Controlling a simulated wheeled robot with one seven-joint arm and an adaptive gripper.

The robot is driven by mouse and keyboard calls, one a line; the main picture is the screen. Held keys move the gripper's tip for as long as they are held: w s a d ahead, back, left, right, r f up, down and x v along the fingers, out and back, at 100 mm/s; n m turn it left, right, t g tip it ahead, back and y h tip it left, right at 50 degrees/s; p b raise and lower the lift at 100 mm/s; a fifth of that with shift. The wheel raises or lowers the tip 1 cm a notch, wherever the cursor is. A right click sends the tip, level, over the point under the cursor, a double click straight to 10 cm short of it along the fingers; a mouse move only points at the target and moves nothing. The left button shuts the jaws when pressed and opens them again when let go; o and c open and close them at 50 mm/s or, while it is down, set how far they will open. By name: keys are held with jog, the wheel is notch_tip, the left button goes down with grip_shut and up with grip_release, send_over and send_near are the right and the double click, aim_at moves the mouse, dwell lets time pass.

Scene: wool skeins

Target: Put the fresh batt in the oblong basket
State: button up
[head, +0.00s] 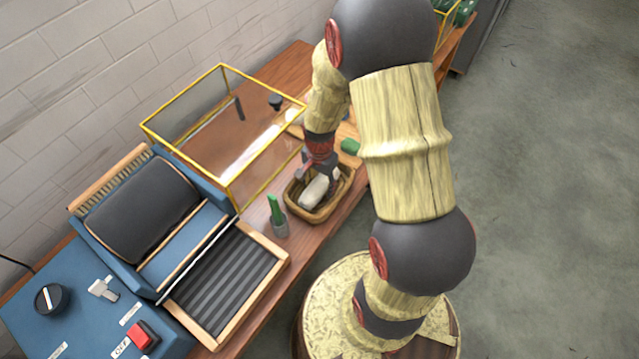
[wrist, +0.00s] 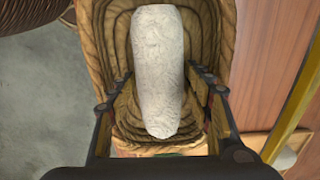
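The fresh batt (wrist: 158,75) is a pale, off-white roll. It lies lengthwise in the oblong basket (wrist: 92,35), a brown woven basket with stepped inner walls. In the head view the batt (head: 314,191) shows inside the basket (head: 329,211) on the wooden bench. My gripper (wrist: 160,76) is over the basket, with one finger on each side of the batt. The fingers look open, with a gap between the right finger and the batt. In the head view my gripper (head: 318,172) is partly hidden and low over the basket.
A glass case with yellow edges (head: 221,130) stands just left of the basket. A grey cup with a green-handled tool (head: 279,222) is in front of it. A blue carding machine (head: 140,225) fills the left. A green item (head: 350,147) lies behind the basket.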

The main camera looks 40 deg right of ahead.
jog(key=shift+o, duration=0.8)
notch_tip(320, 180, up, 12)
jog(key=p, duration=0.4)
notch_tip(320, 180, up, 15)
jog(key=n+t, duration=0.2)
jog(key=n, duration=0.4)
send_over(320, 183)
jog(key=s+a, duration=0.2)
jog(key=a, duration=0.4)
jog(key=s+a+r+n+t, duration=0.1)
jog(key=s+a+r+n, duration=0.2)
jog(key=s+r+n, duration=0.1)
jog(key=s+a+r+n+t, duration=0.2)
jog(key=s+a+r+n, duration=0.1)
jog(key=s+r, duration=0.3)
jog(key=shift+r+n+t, duration=0.3)
jog(key=shift+r+n, duration=0.2)
jog(key=shift+r, duration=0.25)
jog(key=shift+c, duration=0.5)
